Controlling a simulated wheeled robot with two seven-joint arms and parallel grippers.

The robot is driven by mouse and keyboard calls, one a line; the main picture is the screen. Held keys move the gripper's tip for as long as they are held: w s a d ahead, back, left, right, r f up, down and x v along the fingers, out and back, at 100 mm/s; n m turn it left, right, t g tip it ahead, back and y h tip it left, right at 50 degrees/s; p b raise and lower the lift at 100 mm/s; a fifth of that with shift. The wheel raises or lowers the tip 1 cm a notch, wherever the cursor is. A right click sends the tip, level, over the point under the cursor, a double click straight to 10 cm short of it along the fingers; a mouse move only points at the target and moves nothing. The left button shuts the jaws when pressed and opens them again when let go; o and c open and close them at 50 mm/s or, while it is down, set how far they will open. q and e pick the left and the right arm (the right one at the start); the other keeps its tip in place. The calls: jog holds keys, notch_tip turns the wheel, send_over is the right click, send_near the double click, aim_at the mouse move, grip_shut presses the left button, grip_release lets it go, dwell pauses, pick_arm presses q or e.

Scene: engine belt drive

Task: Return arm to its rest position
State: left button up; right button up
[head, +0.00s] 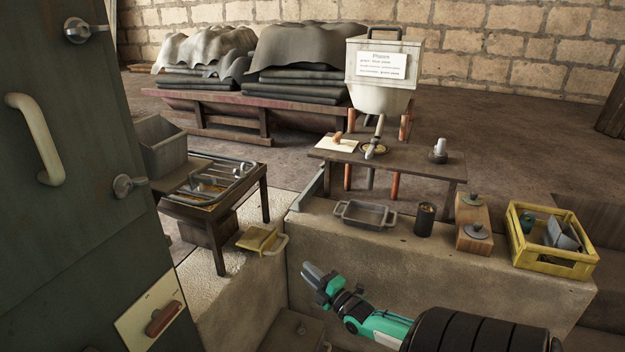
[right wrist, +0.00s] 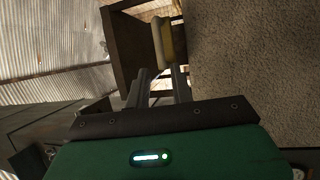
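My right arm, with a green and black wrist, comes in from the lower right of the head view. Its gripper (head: 306,268) is in front of the stone ledge and points up and to the left. In the right wrist view, the two grey fingers (right wrist: 162,76) stand apart with a gap between them and hold nothing. In the head view the gripper is apart from that box. My left gripper is not in view.
The stone ledge (head: 440,262) bears a grey pan (head: 365,215), a dark can (head: 424,219), a wooden block with knobs (head: 473,225) and a yellow crate (head: 553,262). A dark green door or panel (head: 75,170) with handles fills the left. A tray table (head: 235,195) stands behind it.

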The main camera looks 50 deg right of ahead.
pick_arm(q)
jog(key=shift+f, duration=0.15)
pick_arm(e)
jog(key=shift+s, duration=0.45)
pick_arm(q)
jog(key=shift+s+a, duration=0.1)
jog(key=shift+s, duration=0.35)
pick_arm(e)
jog(key=shift+f, duration=0.1)
